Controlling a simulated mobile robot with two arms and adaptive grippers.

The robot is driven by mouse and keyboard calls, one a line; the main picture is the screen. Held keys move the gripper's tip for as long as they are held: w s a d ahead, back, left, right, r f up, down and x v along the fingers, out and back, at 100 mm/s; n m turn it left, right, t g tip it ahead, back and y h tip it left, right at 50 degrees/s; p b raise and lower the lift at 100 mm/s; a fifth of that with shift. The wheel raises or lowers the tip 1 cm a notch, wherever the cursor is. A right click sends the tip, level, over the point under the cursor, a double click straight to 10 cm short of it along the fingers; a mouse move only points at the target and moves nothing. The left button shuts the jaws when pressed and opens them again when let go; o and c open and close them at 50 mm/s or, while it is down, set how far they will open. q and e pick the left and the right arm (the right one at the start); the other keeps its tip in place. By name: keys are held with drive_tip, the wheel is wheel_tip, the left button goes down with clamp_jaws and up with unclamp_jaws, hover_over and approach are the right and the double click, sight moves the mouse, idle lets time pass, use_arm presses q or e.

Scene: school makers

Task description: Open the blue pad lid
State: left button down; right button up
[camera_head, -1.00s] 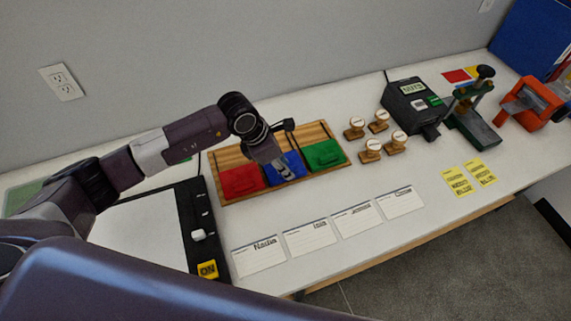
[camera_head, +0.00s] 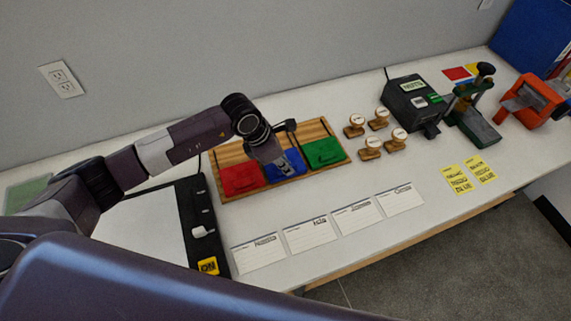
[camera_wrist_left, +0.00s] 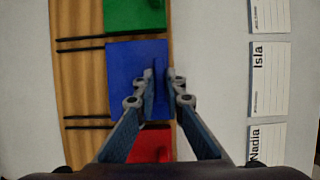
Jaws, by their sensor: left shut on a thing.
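The blue pad lid (camera_head: 296,160) sits between the red pad (camera_head: 241,180) and the green pad (camera_head: 323,153) on a wooden tray (camera_head: 226,156). It lies flat and looks closed. My left gripper (camera_head: 287,172) reaches over it from the upper left. In the left wrist view, the blue lid (camera_wrist_left: 124,72) fills the middle, and the fingers (camera_wrist_left: 162,76) are at its front edge, shut on the lid's small raised grip. The fingers partly hide that grip. My right gripper is in neither view.
Name cards (camera_head: 310,234) lie in front of the tray. Wooden stamps (camera_head: 370,148) stand to its right, with a dark label machine (camera_head: 408,105) beyond. A black-framed light pad (camera_head: 196,225) lies to the left. White table is clear between tray and cards.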

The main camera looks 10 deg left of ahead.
use_arm(q)
drive_tip(key=shift+w+a+f+b, duration=0.15)
drive_tip(key=shift+w+a+b, duration=0.15)
drive_tip(key=shift+w+b, duration=0.15)
drive_tip(key=w+a+b, duration=0.2)
drive_tip(key=w+b, duration=0.1)
drive_tip(key=w+a+b, duration=0.1)
drive_tip(key=shift+w+f+b, duration=0.15)
drive_tip(key=shift+w+b, duration=0.1)
drive_tip(key=shift+b, duration=0.1)
drive_tip(key=shift+w+a+r+b, duration=0.25)
drive_tip(key=shift+w+a+b, duration=0.2)
drive_tip(key=shift+w, duration=0.15)
drive_tip(key=c, duration=2)
unclamp_jaws()
drive_tip(key=shift+r, duration=0.1)
drive_tip(key=v, duration=1.2)
drive_tip(key=shift+a, duration=0.1)
